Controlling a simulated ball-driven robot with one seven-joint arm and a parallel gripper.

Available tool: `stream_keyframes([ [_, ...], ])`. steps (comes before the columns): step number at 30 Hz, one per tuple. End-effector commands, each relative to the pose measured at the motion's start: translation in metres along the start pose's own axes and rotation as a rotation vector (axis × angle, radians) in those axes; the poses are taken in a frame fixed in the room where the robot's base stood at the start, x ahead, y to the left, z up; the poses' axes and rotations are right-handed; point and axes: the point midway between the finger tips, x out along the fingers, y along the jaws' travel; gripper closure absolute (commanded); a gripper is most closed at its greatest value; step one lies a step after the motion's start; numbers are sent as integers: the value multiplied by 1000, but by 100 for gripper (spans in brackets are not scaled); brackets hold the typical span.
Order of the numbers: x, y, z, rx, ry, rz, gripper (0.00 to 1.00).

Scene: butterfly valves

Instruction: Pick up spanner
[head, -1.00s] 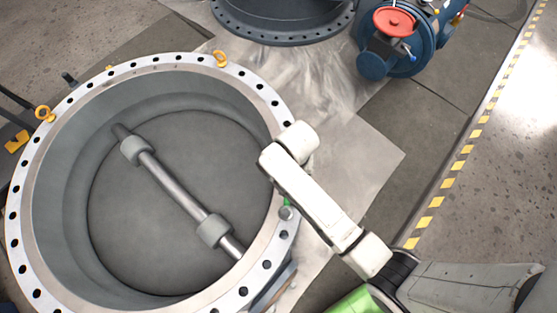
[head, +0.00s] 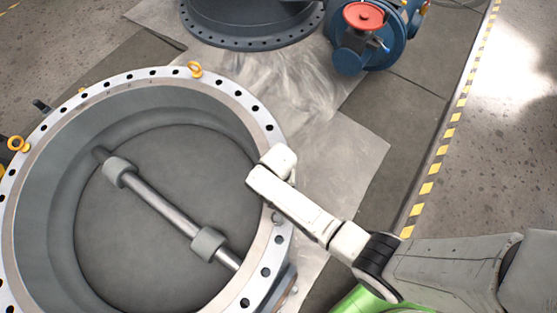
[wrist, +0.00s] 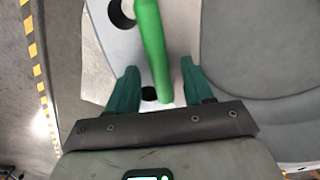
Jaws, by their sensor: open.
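A long green bar, which looks like the spanner's handle (wrist: 153,45), runs down from the top of the wrist view. Its lower end lies between the two dark green fingers of my gripper (wrist: 159,68). The fingers are apart, with a gap on each side of the bar, and they are not closed on it. The bar shows over the pale bolt-hole flange; I cannot tell its height above it. Its far end is cut off. In the head view my white arm reaches over the flange's right side and hides the gripper and the spanner.
The large round valve body (head: 60,215) with its bolt-holed rim fills the left. A shaft crosses its disc. Yellow lifting eyes (head: 195,69) stand on the rim. A blue actuator with a red handwheel (head: 363,17) is at the back. Floor is open at right, past a yellow-black stripe (head: 434,170).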

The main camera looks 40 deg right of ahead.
Motion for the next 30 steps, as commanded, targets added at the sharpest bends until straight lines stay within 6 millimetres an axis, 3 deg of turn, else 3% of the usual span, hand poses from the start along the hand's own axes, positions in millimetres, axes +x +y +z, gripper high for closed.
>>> stream_keyframes([
  [8,2,0,0,0,0,-1,48],
  [24,2,0,0,0,0,0,100],
  [30,2,0,0,0,0,0,100],
])
